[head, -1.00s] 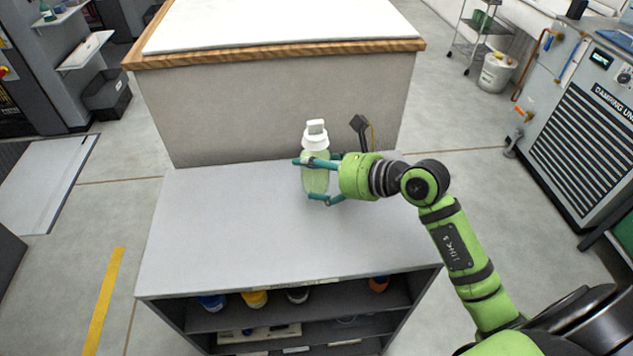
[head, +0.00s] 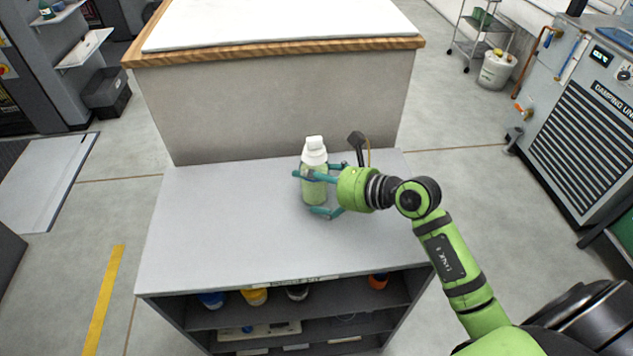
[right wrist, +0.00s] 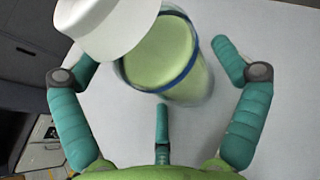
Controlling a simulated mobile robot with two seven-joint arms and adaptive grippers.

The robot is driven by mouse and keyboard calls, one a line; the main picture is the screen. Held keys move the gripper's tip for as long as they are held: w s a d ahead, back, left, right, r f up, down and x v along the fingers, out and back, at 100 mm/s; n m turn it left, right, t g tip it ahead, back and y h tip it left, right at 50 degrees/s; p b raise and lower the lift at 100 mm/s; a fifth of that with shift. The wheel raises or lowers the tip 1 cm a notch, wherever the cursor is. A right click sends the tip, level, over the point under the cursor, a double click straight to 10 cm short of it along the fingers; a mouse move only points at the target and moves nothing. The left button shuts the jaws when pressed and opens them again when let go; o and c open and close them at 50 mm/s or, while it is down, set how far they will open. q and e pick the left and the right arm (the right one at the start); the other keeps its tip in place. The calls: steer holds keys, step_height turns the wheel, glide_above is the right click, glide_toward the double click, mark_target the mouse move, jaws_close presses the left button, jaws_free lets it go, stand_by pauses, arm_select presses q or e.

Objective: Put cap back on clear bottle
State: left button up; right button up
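The clear bottle (head: 315,192) with pale green contents stands roughly upright on or just above the grey top of the low cabinet. The gripper looks open there. My left gripper is out of view.
Shelves below hold a blue item (head: 211,299), a yellow item (head: 254,296) and others. A grey damping unit (head: 590,140) is at right.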

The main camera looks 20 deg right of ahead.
stand_by(0.3)
steer(key=b+v, duration=0.1)
steer(key=v, duration=1.1)
steer(key=shift+w+r, duration=0.1)
steer(key=shift+c, duration=0.3)
